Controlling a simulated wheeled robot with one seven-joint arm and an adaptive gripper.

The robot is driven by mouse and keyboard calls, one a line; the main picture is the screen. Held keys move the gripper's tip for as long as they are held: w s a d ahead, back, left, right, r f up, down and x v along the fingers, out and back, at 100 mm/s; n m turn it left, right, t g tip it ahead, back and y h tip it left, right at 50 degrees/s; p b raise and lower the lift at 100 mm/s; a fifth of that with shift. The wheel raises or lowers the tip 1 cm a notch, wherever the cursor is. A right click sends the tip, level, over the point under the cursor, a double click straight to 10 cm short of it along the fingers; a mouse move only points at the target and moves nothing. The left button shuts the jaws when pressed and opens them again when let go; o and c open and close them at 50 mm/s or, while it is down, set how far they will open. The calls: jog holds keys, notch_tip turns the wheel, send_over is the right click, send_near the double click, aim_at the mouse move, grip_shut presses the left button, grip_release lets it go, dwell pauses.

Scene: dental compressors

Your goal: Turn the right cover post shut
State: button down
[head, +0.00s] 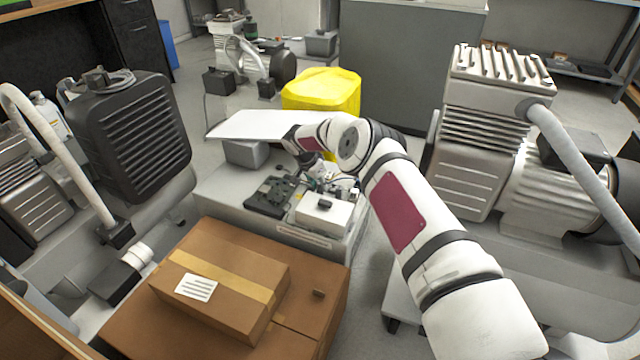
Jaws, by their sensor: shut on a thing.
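My gripper (318,182) points down over the open grey control unit (222,190), at the back right of its parts. It is shut on a small part there, which looks to be the right cover post. The fingers and wrist hide most of the post, so its turn angle cannot be told. A pale flat cover panel (258,125) stands raised at the back of the unit, left of my wrist. A black module (270,195) and a white box (326,212) with a dark top piece sit on the unit in front of my gripper.
Cardboard boxes (222,278) stand close in front of the unit. A black ribbed compressor (135,135) is at left, and a grey finned compressor (470,150) is right of my arm. A yellow covered object (322,92) stands behind. Some bare floor shows right of the unit.

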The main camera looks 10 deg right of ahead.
jog(key=n, duration=0.2)
jog(key=n+t+y, duration=0.1)
jog(key=n, duration=0.2)
jog(key=shift+d+n+t, duration=0.1)
jog(key=shift+n+t, duration=0.2)
jog(key=shift+n+t+y, duration=0.3)
jog(key=shift+n+y, duration=0.8)
jog(key=shift+n, duration=1.4)
jog(key=c, duration=1.4)
grip_release()
jog(key=shift+o, duration=0.2)
